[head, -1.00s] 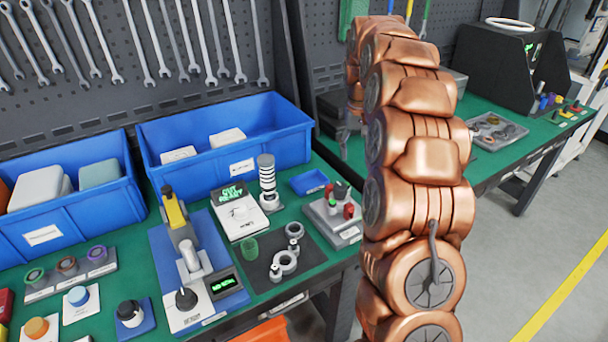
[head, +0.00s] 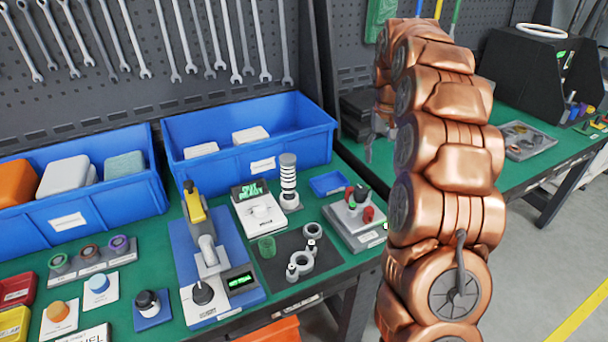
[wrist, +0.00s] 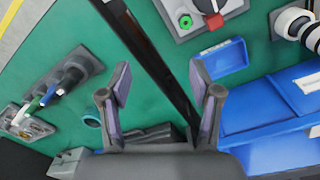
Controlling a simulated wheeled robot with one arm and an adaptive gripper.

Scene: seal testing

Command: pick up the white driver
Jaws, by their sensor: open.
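A slim white handle (wrist: 20,119), which may be the white driver, shows at the left of the wrist view. It lies among green, blue and dark handles at a grey tray; I cannot tell exactly how it rests. My gripper (wrist: 160,82) is open and empty, with its two fingers apart above the green bench and the dark gap between benches. The handle is well to the left of the fingers and apart from them. In the head view my copper arm hides much of the area, and I cannot make out the white driver there.
A blue bin (wrist: 262,118) and a small blue tray (wrist: 222,57) are right of my fingers in the wrist view. In the head view, a grey tray of parts (head: 545,147) and a black machine (head: 530,75) stand on the right bench. The left bench is crowded.

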